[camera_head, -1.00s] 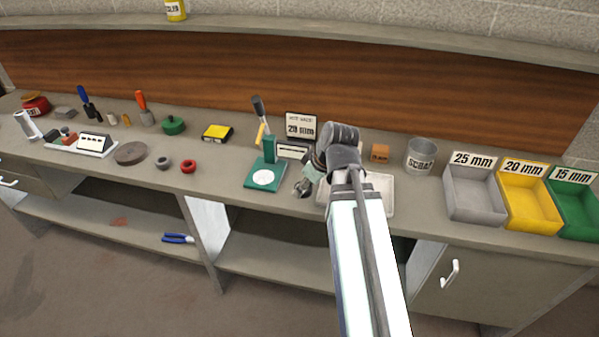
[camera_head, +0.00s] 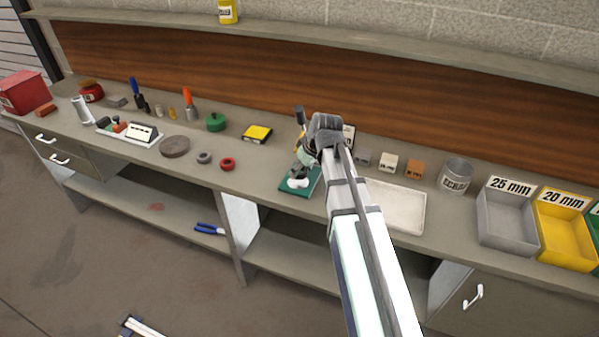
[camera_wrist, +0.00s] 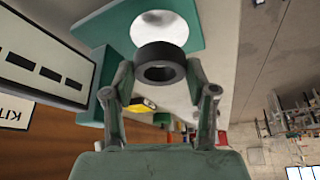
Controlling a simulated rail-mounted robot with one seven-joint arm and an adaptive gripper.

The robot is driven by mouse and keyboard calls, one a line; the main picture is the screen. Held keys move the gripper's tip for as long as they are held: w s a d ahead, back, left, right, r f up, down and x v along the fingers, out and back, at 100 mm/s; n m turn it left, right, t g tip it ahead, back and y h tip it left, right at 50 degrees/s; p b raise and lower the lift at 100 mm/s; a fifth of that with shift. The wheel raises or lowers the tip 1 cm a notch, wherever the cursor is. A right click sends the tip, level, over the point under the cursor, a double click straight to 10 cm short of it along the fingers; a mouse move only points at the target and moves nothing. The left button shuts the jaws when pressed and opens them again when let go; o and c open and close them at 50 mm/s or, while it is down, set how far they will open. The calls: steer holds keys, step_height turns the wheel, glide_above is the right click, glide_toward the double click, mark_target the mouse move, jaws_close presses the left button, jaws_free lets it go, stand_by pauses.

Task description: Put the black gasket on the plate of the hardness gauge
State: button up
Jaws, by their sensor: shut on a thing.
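The black gasket (camera_wrist: 160,66) is a thick dark ring held between the two fingertips of my gripper (camera_wrist: 160,76) in the wrist view. The hardness gauge has a green base (camera_head: 290,190) with a round white plate, and the plate (camera_wrist: 160,25) shows just beyond the gasket in the wrist view. In the head view my gripper (camera_head: 303,168) is over the gauge and hides most of its upper part.
A grey ring (camera_head: 204,157) and a red ring (camera_head: 228,163) lie left of the gauge. Bench is clear between rings and gauge.

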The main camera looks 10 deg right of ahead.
mark_target(302, 171)
steer(key=shift+w+a+f, duration=0.1)
steer(key=shift+w+a, duration=0.1)
steer(key=shift+w, duration=0.1)
steer(key=shift+f+p, duration=0.65)
steer(key=shift+f, duration=1.05)
steer(key=shift+f, duration=0.1)
steer(key=o, duration=1.3)
steer(key=shift+c, duration=0.2)
steer(key=b+v, duration=0.2)
steer(key=v, duration=1)
